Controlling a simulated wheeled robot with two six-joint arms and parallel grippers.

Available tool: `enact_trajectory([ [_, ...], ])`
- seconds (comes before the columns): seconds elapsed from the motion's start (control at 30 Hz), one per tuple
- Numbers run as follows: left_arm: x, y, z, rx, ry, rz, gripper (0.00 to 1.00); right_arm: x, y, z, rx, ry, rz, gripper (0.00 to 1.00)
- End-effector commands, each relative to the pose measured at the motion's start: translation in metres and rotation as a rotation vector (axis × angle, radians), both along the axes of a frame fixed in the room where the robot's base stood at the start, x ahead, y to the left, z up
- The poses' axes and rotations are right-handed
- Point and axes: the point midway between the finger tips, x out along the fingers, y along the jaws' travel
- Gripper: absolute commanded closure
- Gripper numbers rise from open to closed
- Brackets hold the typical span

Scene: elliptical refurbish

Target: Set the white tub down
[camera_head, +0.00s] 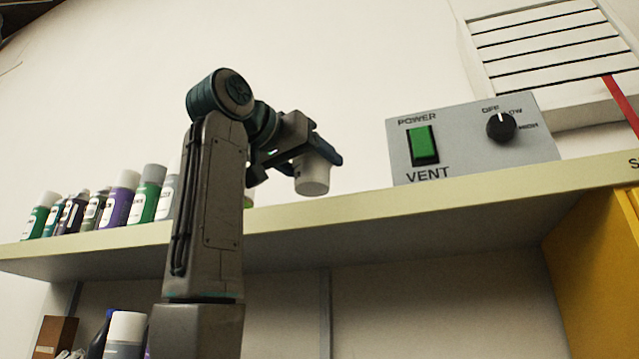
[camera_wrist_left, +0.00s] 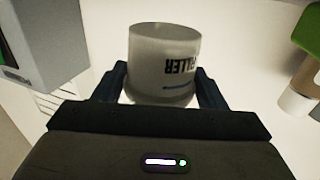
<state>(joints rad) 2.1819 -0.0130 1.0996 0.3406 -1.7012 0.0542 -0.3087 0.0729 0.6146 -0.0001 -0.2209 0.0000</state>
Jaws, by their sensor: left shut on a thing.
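The white tub (camera_head: 312,177) is held by my left gripper (camera_head: 318,160) over the pale yellow shelf (camera_head: 420,194), between the row of bottles and the vent control box. In the left wrist view the white tub (camera_wrist_left: 163,65) sits between the two dark fingers of the gripper (camera_wrist_left: 160,90), with upside-down lettering on its side. The fingers are shut on it. From the head view I cannot tell whether the tub's base touches the shelf. My right gripper is not in view.
A grey vent box (camera_head: 465,160) with a green power switch stands on the shelf to the right. Several bottles (camera_head: 120,198) line the shelf on the left. A yellow cabinet (camera_head: 600,270) is under the shelf at right. The shelf looks clear between tub and box.

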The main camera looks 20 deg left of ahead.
Motion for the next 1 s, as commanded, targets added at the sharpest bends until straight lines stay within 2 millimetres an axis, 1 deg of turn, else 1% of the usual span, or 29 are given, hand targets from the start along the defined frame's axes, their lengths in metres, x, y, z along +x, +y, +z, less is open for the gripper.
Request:
enact_trajectory([
  [0.03, 0.009, -0.001, 0.003, 0.000, 0.000, 0.000, 0.67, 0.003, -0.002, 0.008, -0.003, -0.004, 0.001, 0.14],
  [0.1, 0.019, -0.001, 0.001, -0.001, -0.001, 0.000, 0.67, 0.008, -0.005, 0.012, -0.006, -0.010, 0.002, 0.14],
  [0.27, 0.030, -0.002, -0.001, -0.001, -0.003, 0.000, 0.67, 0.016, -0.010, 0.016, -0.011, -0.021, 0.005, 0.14],
  [0.37, 0.044, -0.003, -0.001, -0.001, 0.000, 0.000, 0.67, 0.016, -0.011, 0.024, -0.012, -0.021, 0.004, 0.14],
  [0.4, 0.042, -0.003, -0.009, -0.001, -0.003, 0.000, 0.67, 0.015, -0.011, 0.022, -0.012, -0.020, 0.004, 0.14],
  [0.5, 0.041, -0.003, -0.023, -0.001, -0.003, 0.000, 0.67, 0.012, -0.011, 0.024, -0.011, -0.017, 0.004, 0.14],
  [0.63, 0.041, -0.003, -0.034, 0.000, -0.004, 0.000, 0.67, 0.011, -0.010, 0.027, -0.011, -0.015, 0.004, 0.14],
  [0.73, 0.040, -0.003, -0.038, 0.000, -0.003, 0.000, 0.67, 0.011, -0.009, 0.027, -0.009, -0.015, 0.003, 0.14],
  [1.0, 0.040, -0.003, -0.040, -0.001, -0.003, 0.000, 0.67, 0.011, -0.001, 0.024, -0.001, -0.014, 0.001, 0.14],
])
